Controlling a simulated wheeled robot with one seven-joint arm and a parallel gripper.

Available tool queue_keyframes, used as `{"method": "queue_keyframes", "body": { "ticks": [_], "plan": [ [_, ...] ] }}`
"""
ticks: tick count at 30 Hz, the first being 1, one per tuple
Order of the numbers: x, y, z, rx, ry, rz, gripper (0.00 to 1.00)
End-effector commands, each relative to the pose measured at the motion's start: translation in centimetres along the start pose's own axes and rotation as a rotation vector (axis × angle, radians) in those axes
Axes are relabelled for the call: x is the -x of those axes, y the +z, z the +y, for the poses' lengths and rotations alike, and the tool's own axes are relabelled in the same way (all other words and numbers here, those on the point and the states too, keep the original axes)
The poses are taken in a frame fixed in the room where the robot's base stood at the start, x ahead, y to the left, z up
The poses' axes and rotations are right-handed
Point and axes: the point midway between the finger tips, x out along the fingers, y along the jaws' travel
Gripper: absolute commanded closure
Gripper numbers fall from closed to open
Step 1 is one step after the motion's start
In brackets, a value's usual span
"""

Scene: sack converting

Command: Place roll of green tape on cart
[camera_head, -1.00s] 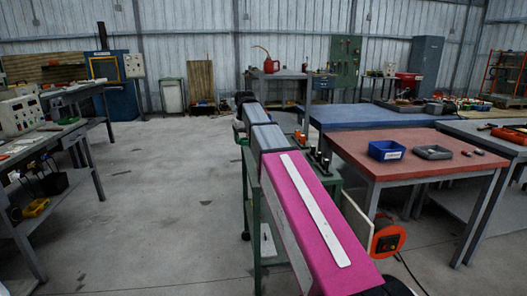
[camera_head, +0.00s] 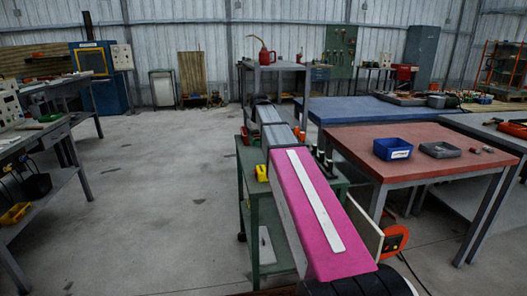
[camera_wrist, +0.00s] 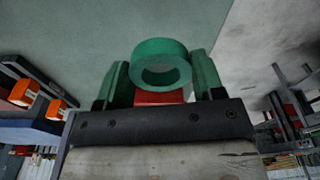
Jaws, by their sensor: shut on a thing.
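The roll of green tape (camera_wrist: 161,47) shows in the wrist view as a thick ring with an open centre. My gripper (camera_wrist: 160,72) is shut on it, one green finger on each side. A red part shows just below the roll. In the head view, my pink and grey arm reaches forward over the green cart (camera_head: 254,218) and covers much of its top. My gripper and the roll cannot be made out there. A plain grey-green surface lies beyond the roll in the wrist view; I cannot tell for sure that it is the cart top.
A yellow object (camera_head: 261,173) sits at the cart's left side, and dark bottles (camera_head: 318,156) stand at its right. A red-topped table (camera_head: 440,168) with a blue bin (camera_head: 392,149) is to the right. An orange reel (camera_head: 395,241) is low beside the cart. Floor on the left is clear.

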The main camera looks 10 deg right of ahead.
Motion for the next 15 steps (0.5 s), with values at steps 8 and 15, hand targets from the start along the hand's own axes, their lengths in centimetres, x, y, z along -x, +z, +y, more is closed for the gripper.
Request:
{"method": "queue_keyframes", "body": {
  "ticks": [8,15],
  "plan": [
    [-1.5,0.7,2.6,0.000,0.000,0.000,0.61],
    [-3.7,1.0,2.6,0.000,-0.001,-0.002,0.61]
  ]
}}
